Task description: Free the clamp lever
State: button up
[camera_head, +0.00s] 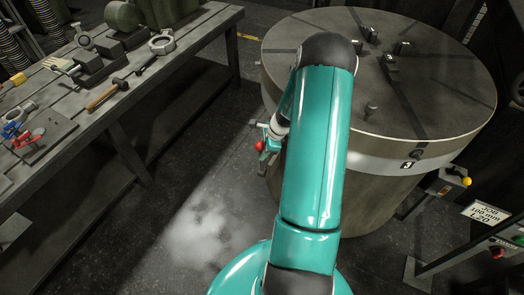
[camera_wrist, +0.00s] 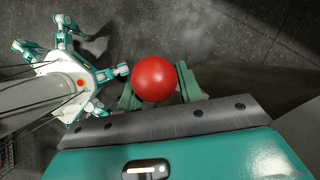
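A red ball knob (camera_wrist: 153,79), which I take for the clamp lever's handle, sits between the two green fingers of my gripper (camera_wrist: 157,82) in the wrist view. A finger lies close on either side of it; I cannot tell whether they press on it. In the head view the red knob (camera_head: 260,146) and the gripper (camera_head: 269,146) show small, left of my teal arm, beside the drum's side wall. The lever's shaft and its mount are hidden.
A large round drum table (camera_head: 440,105) carries several dark blocks and a number 3 plate. A workbench (camera_head: 60,190) with a hammer (camera_head: 107,94) and other tools stands at left. A sign (camera_head: 486,213) and a button post (camera_head: 500,243) stand lower right. Floor between bench and drum is clear.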

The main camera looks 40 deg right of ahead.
jog(key=shift+w+a+f, duration=0.1)
jog(key=shift+f, duration=0.15)
grip_shut()
